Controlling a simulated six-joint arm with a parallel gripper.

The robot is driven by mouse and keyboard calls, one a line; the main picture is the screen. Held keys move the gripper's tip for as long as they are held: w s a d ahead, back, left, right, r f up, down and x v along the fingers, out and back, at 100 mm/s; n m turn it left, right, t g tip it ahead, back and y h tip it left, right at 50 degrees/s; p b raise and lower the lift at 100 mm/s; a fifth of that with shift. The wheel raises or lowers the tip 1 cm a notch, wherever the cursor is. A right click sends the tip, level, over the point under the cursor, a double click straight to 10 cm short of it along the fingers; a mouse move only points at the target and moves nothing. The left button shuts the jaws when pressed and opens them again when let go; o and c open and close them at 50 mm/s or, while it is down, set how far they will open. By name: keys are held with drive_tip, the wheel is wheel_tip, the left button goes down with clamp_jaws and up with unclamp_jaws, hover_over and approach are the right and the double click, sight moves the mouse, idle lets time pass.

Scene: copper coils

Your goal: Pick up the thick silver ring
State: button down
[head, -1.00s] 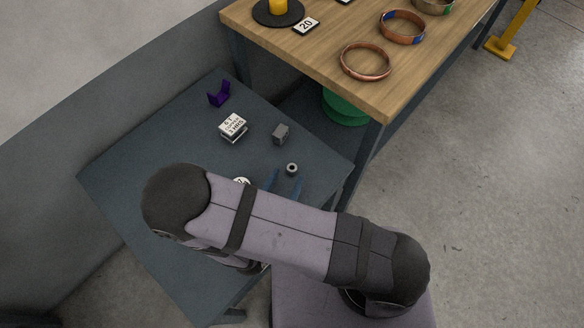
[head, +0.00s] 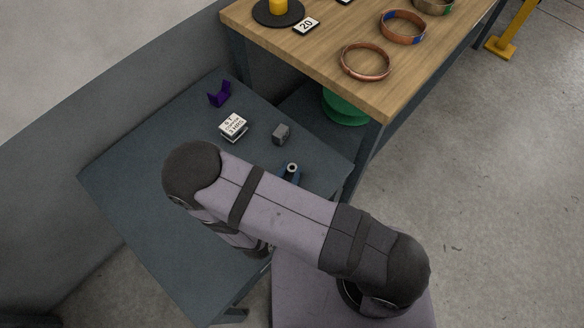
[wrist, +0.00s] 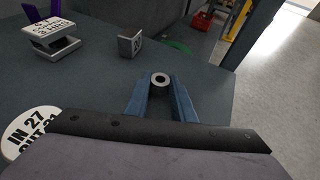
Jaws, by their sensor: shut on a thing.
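The thick silver ring (wrist: 160,80) is a short grey cylinder with a dark round hole. In the wrist view it sits between the blue fingertips of my gripper (wrist: 161,92), which are shut on it. In the head view the ring (head: 292,168) shows near the right part of the grey-blue table, with the blue fingers (head: 290,176) touching it on both sides. My arm hides the rest of the gripper there. I cannot tell whether the ring still rests on the table.
A small grey block (head: 280,134) and a white labelled block (head: 233,127) stand behind the ring on the grey table (head: 130,170). A purple bracket (head: 219,93) is farther back. A round white tag (wrist: 30,132) lies at left. A wooden bench (head: 330,50) holds copper coils (head: 366,76).

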drive_tip(key=shift+r, duration=0.15)
wheel_tip(320, 180, up, 3)
drive_tip(key=p, duration=0.3)
drive_tip(key=shift+r, duration=0.15)
drive_tip(key=shift+s+a+r, duration=0.1)
drive_tip(key=shift+s+a, duration=0.05)
drive_tip(key=s+a, duration=0.2)
drive_tip(key=s, duration=0.3)
drive_tip(key=s+a, duration=0.2)
drive_tip(key=s, duration=0.4)
drive_tip(key=s+a+p, duration=0.1)
drive_tip(key=s+a, duration=0.1)
drive_tip(key=s, duration=0.3)
drive_tip(key=shift+s, duration=0.25)
